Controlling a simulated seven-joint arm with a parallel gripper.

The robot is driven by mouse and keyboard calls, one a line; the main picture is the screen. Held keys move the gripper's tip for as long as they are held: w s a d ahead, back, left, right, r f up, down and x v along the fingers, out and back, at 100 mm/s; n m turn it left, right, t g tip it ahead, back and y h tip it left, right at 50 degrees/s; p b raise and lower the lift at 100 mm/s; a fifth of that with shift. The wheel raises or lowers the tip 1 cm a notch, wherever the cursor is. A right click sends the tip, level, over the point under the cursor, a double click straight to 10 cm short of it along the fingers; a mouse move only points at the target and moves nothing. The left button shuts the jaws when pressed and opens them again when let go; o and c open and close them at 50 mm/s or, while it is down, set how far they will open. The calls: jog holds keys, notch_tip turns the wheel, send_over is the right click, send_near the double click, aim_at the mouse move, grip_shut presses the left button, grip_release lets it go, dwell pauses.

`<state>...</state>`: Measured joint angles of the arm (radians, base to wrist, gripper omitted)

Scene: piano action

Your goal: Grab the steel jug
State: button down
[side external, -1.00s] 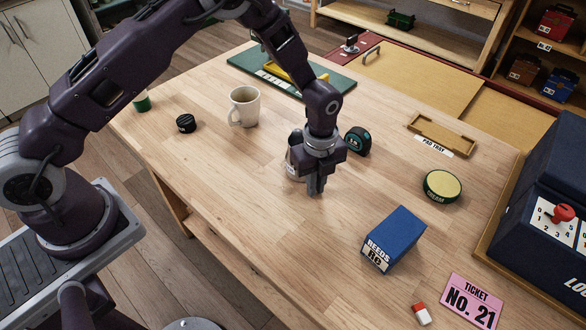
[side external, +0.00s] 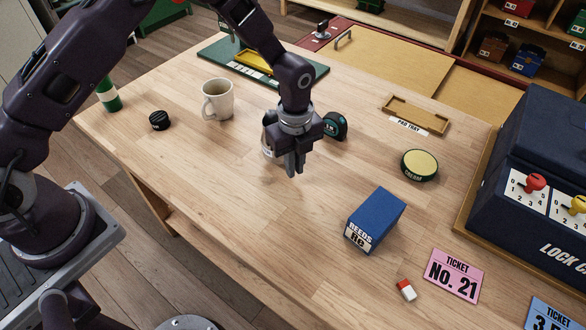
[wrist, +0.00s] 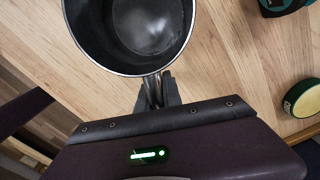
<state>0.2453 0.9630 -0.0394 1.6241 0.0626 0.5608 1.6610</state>
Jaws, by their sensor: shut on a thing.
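The steel jug (side external: 268,146) stands upright on the wooden table in the side view, mostly hidden behind my gripper (side external: 293,168). In the wrist view the jug (wrist: 140,30) shows from above, round, open and apparently empty. Its handle (wrist: 153,90) points down the picture to my gripper (wrist: 157,95). My fingers are shut on that handle. I cannot tell whether the jug's base touches the table.
A tape measure (side external: 335,126) sits close behind the jug. A white mug (side external: 217,100) stands to the left. A round tin (side external: 419,165) and a blue reeds box (side external: 375,220) are to the right.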

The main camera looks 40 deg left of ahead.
jog(key=shift+r, duration=3.75)
